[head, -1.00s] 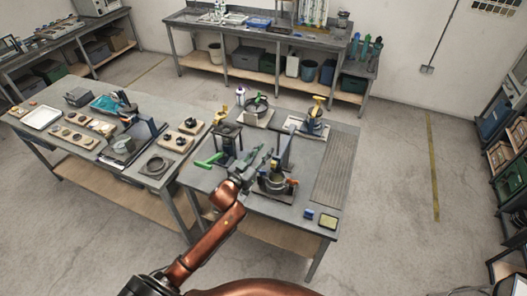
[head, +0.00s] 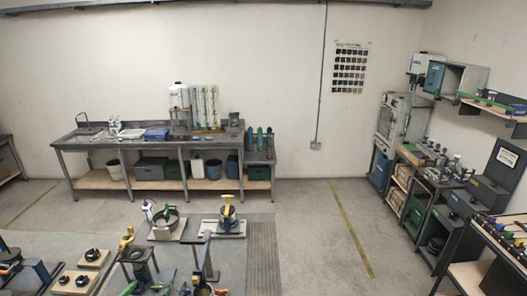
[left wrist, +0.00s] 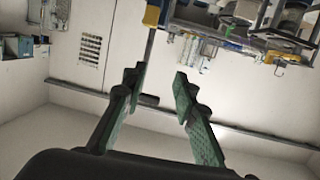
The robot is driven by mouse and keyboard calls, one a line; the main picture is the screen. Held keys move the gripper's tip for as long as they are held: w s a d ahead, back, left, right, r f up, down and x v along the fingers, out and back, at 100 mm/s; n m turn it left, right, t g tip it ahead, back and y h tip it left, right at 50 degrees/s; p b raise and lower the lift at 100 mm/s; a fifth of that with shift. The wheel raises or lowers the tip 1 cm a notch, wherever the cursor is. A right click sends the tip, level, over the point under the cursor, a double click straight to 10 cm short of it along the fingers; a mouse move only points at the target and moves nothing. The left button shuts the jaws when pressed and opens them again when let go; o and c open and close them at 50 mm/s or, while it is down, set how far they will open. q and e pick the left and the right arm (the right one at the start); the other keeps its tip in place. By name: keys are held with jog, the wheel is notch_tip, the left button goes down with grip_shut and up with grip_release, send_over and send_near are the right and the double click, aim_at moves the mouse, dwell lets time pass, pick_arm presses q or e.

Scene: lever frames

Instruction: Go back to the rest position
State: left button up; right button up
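My left gripper (left wrist: 158,76) is open in the left wrist view, with its two green-grey fingers apart and nothing between them. On the near bench (head: 262,262), a dark frame (head: 138,258) with a green lever (head: 128,288) is partly cut off. Behind it stand a dark round pot (head: 165,218) on a board and a blue lever stand with a yellow handle (head: 228,213). My right gripper is not in view.
A long bench (head: 150,143) with bins underneath stands along the back wall. Shelves and cabinets (head: 400,170) line the right side. The floor (head: 310,225) between is clear. The left wrist view shows the room upside down.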

pick_arm(q)
jog(key=s+a+f+n+g+y, duration=0.1)
jog(key=s+f+g, duration=0.3)
jog(key=s+f, duration=0.45)
jog(key=s+a+f+g+y, duration=0.1)
jog(key=s+f+g, duration=0.3)
jog(key=s, duration=0.7)
jog(key=s+d+f+g, duration=0.1)
jog(key=s+f+g, duration=0.1)
jog(key=s, duration=0.7)
jog(key=s+d+f+g, duration=0.1)
jog(key=s+f+g, duration=0.15)
jog(key=s, duration=0.65)
notch_tip(320, 180, down, 39)
jog(key=d+m+g+h+b, duration=0.1)
jog(key=b, duration=0.9)
jog(key=s+f+b, duration=0.4)
jog(key=s+f, duration=0.6)
jog(key=f, duration=0.4)
jog(key=s+f+g+b, duration=0.1)
jog(key=s+f+b, duration=0.4)
jog(key=s+f, duration=0.5)
notch_tip(320, 180, down, 4)
jog(key=shift+s+f+m, duration=0.25)
jog(key=shift+s+m, duration=0.15)
jog(key=shift+d+g, duration=0.1)
jog(key=shift+g, duration=0.15)
